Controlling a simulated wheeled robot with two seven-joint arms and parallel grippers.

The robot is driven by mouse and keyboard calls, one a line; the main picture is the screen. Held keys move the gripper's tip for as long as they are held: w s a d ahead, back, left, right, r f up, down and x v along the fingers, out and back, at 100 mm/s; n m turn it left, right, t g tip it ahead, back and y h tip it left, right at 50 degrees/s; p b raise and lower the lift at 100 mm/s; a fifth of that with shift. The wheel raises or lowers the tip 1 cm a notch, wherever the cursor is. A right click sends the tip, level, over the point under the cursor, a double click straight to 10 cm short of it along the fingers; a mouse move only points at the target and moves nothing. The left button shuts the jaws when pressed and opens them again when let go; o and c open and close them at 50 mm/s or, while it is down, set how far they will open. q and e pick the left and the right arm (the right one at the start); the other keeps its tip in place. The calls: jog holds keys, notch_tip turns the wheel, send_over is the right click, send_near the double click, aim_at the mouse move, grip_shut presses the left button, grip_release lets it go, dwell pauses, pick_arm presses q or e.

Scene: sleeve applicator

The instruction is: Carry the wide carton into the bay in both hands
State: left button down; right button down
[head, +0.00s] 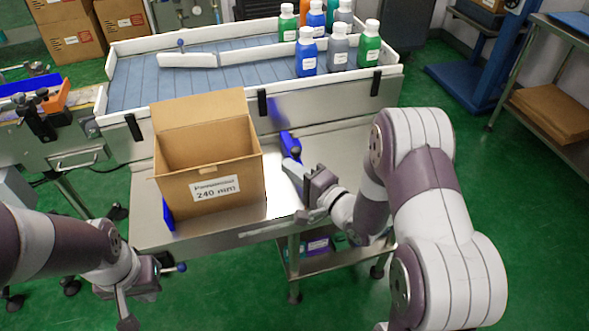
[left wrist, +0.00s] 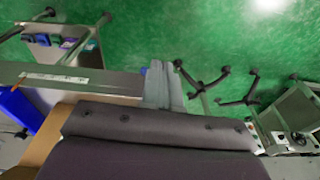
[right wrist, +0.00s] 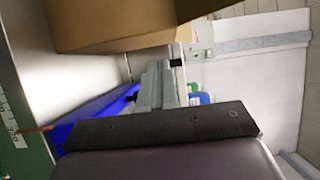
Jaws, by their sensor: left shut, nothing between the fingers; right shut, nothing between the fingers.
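The wide carton (head: 225,180), brown, open-topped and labelled 240 mm, stands upright on the steel bench with its back flap raised. It looks empty. A blue block (head: 168,214) is at its left side; another blue piece (head: 290,147) is beyond its right side. My left gripper (head: 127,316) is shut and empty, in front of the bench and left of the carton; its fingers show together in the left wrist view (left wrist: 163,88). My right gripper (head: 293,172) is shut and empty, just right of the carton, apart from it; its fingers show in the right wrist view (right wrist: 155,86). I cannot tell where the bay is.
Behind the carton runs a conveyor (head: 240,65) with white rails and several bottles (head: 338,48) at its right. A side bench (head: 60,130) with tools stands left. A scale strip (head: 275,228) lies along the bench's front edge. The steel top right of the carton is partly clear.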

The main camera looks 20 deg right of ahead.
jog(key=v, duration=0.9)
jog(key=shift+s+p, duration=0.3)
jog(key=shift+s, duration=0.1)
jog(key=shift+d, duration=0.15)
